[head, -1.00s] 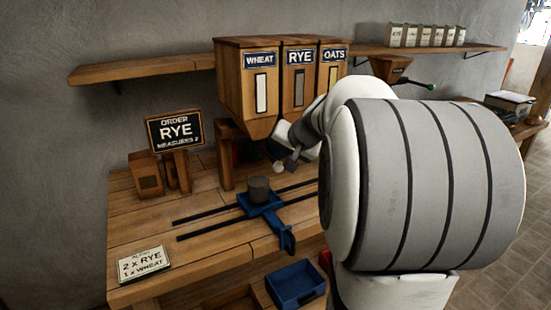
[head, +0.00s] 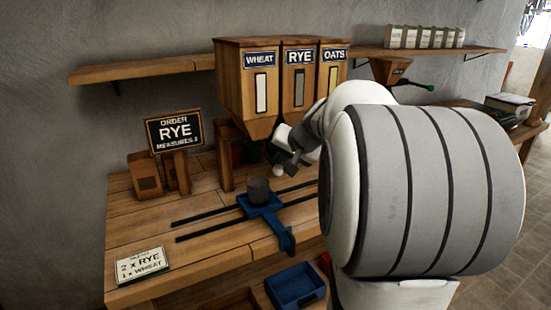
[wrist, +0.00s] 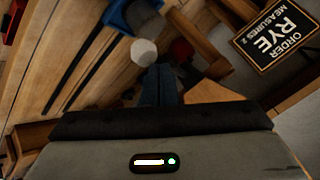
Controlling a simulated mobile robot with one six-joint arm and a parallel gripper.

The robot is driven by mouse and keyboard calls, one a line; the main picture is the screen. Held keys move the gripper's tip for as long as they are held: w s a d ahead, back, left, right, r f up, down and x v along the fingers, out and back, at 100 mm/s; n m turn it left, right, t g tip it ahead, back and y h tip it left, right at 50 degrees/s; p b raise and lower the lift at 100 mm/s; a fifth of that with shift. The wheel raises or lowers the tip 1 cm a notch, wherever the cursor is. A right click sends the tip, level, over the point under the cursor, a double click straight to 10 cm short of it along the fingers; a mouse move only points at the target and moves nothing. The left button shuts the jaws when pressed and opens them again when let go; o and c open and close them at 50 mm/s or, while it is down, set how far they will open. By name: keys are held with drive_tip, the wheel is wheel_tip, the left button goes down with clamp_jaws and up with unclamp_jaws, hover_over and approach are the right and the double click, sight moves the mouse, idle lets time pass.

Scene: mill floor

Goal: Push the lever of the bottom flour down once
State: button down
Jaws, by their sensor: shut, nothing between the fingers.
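The flour hopper has bins labelled WHEAT (head: 262,85), RYE (head: 299,85) and OATS (head: 333,75). A card (head: 142,265) at the bench's front left reads 2 x RYE, with 1 x WHEAT on the bottom line. A white round lever knob (head: 278,171) shows below the hopper, and in the wrist view (wrist: 144,52) just past my fingertips. My gripper (head: 290,168) is shut and empty beside this knob; whether they touch cannot be told. Its fingers (wrist: 158,82) show in the wrist view. My arm hides the area under RYE and OATS.
A grey cup (head: 259,190) sits on a blue carriage (head: 281,234) over two dark rails. An order sign (head: 174,131) reads RYE. A blue bin (head: 296,286) is below the bench front. A red object (wrist: 182,50) is near the knob.

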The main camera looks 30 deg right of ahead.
drive_tip(key=shift+f+b, duration=0.9)
drive_tip(key=shift+f, duration=0.05)
idle(0.6)
drive_tip(key=shift+r, duration=0.1)
idle(0.5)
drive_tip(key=shift+r+p, duration=2.1)
drive_tip(key=shift+r, duration=0.8)
drive_tip(key=shift+r, duration=0.1)
wheel_tip(320, 180, up, 5)
drive_tip(key=p, duration=0.3)
